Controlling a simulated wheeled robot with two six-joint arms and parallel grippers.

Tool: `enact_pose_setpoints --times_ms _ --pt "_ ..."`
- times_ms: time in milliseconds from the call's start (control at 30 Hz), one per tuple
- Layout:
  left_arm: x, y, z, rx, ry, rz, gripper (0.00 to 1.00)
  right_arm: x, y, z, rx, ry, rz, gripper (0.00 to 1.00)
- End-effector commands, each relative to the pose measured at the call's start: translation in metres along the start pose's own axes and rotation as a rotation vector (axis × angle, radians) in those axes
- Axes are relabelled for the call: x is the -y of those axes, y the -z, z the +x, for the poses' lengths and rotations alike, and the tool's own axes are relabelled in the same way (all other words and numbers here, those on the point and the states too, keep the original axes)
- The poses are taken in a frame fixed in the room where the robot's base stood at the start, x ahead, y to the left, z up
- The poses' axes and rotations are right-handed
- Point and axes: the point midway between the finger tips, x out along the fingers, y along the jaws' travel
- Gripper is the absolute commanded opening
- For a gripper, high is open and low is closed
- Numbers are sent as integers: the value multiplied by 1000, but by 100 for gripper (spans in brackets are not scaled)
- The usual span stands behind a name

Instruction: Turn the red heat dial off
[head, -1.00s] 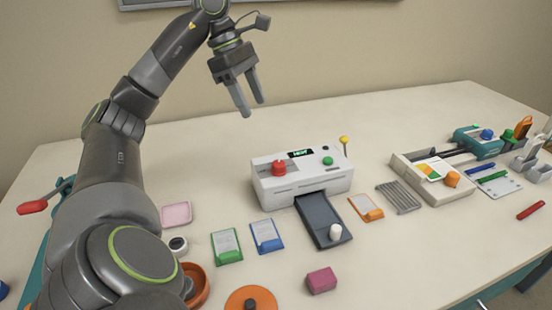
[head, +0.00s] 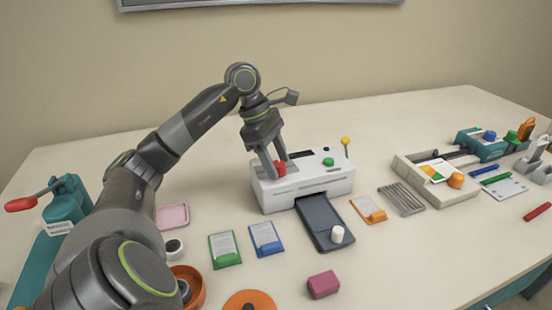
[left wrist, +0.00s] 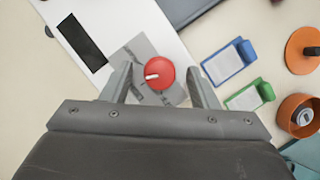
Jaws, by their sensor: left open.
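The red heat dial (head: 281,168) is on top of the white laminator (head: 310,186), at its left end. In the left wrist view the dial (left wrist: 158,74) is a round red knob with a white mark pointing left, lying between the fingertips. My left gripper (head: 271,168) is open, its fingers coming down on either side of the dial; it shows in the left wrist view too (left wrist: 161,85). There is a gap on both sides of the knob in that view. One finger partly hides the dial in the head view. My right gripper is not in view.
A green knob (head: 329,162) and a yellow-topped post (head: 346,142) are at the laminator's right end. A dark tray (head: 321,218) extends from its front. Green (head: 224,249) and blue (head: 266,238) card holders lie in front. The table behind the laminator is clear.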

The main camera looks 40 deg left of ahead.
Motion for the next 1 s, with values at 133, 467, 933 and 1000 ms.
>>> enact_pose_setpoints --times_ms 133,467,933,1000 --pt "0 0 0 0 0 0 54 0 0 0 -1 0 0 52" --pt "0 0 0 0 0 0 21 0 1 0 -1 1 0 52" --pt "1 1 1 -1 -28 -66 10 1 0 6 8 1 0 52" --pt "1 1 2 -1 -45 -103 10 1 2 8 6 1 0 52"
